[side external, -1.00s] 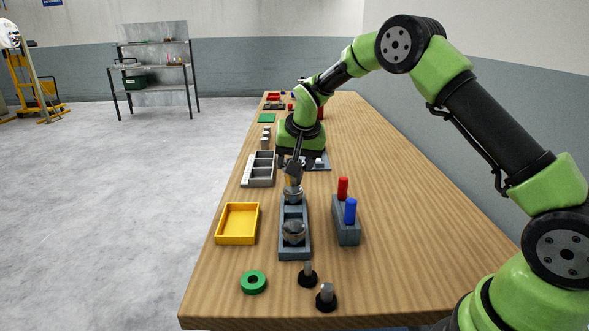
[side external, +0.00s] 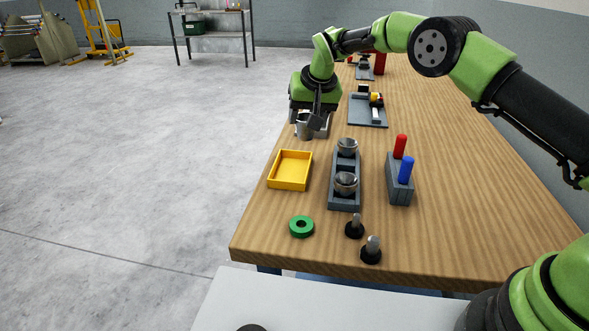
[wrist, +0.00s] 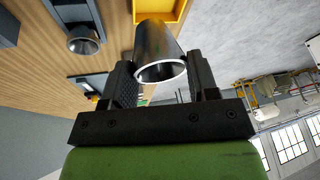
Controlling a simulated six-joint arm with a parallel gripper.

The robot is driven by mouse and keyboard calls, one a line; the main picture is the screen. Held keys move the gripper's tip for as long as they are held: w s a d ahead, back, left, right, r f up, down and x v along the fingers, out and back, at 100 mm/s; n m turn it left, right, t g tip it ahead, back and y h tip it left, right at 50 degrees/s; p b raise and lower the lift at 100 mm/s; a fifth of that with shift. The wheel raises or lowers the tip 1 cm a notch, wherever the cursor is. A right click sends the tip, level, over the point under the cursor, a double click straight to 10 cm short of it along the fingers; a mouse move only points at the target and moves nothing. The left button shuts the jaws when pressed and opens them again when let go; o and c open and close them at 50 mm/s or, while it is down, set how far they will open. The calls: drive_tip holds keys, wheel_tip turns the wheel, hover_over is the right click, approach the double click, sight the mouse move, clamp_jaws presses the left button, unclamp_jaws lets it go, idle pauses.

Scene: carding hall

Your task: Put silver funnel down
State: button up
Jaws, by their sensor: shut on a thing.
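My gripper (side external: 316,117) is shut on a silver funnel (side external: 304,128), held near the table's left edge, beyond the yellow tray. In the wrist view the funnel (wrist: 158,48) lies between both fingers, its round rim towards the camera. Two more silver cup-like pieces, a far one (side external: 347,146) and a near one (side external: 346,183), sit in the dark grey rack (side external: 345,202). My gripper is to the left of and beyond this rack. I cannot tell whether the held funnel touches anything beneath it.
The yellow tray (side external: 290,185) looks empty. A grey block (side external: 400,190) holds a red and a blue peg. A green ring (side external: 301,226) and two black-based pegs (side external: 371,250) stand at the front. A grey mat (side external: 366,120) with parts lies behind. Wood right of the block is clear.

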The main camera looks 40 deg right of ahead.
drive_tip(key=shift+n+y, duration=0.3)
drive_tip(key=shift+n, duration=0.4)
drive_tip(key=a+f, duration=0.1)
drive_tip(key=f, duration=0.2)
drive_tip(key=a+f, duration=0.1)
drive_tip(key=f, duration=0.3)
drive_tip(key=w+a+f, duration=0.1)
drive_tip(key=f, duration=0.2)
drive_tip(key=shift+w+a+f, duration=0.1)
drive_tip(key=shift+a+f, duration=0.25)
drive_tip(key=shift+f, duration=0.05)
drive_tip(key=shift+f, duration=0.15)
drive_tip(key=o, duration=1)
drive_tip(key=shift+o, duration=0.2)
drive_tip(key=shift+v, duration=0.85)
drive_tip(key=v, duration=1)
drive_tip(key=shift+r, duration=0.35)
